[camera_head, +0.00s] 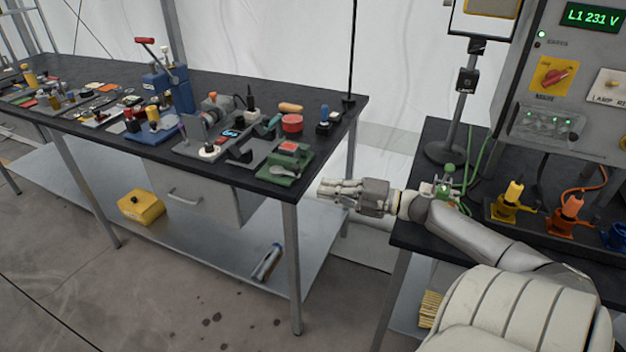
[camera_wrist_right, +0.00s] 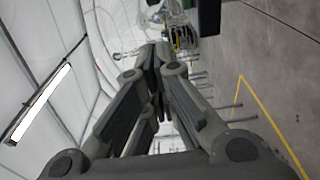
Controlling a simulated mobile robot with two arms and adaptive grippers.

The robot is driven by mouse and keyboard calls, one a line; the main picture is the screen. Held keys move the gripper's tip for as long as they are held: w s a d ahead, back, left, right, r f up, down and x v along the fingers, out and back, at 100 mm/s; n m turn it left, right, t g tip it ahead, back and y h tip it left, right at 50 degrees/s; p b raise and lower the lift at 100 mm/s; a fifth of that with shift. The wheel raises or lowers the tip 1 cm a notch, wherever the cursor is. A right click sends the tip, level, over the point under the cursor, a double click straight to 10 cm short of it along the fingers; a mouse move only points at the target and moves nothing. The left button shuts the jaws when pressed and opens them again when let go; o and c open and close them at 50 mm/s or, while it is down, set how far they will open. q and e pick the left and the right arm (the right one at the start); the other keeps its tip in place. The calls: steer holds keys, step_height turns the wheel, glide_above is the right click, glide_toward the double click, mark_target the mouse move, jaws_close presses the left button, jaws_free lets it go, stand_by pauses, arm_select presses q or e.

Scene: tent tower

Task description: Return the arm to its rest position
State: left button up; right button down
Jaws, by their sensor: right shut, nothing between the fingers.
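My right gripper (camera_head: 338,190) reaches left across the gap between the two dark-topped benches, just off the front right corner of the left bench. Its fingers are shut with nothing between them. The right wrist view also shows the gripper (camera_wrist_right: 156,62), with its fingertips together and a blurred background beyond. My right arm (camera_head: 480,240) comes in from the lower right, over the edge of the right bench. My left gripper does not show in either view.
The right bench (camera_head: 425,232) carries a control panel (camera_head: 545,125), a lamp stand (camera_head: 455,130), and yellow (camera_head: 512,200) and orange (camera_head: 568,212) connectors. A yellow box (camera_head: 140,207) sits on the lower shelf.

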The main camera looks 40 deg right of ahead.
steer(key=shift+s+d+f, duration=0.1)
steer(key=shift+s+d, duration=0.25)
steer(key=shift+d, duration=0.1)
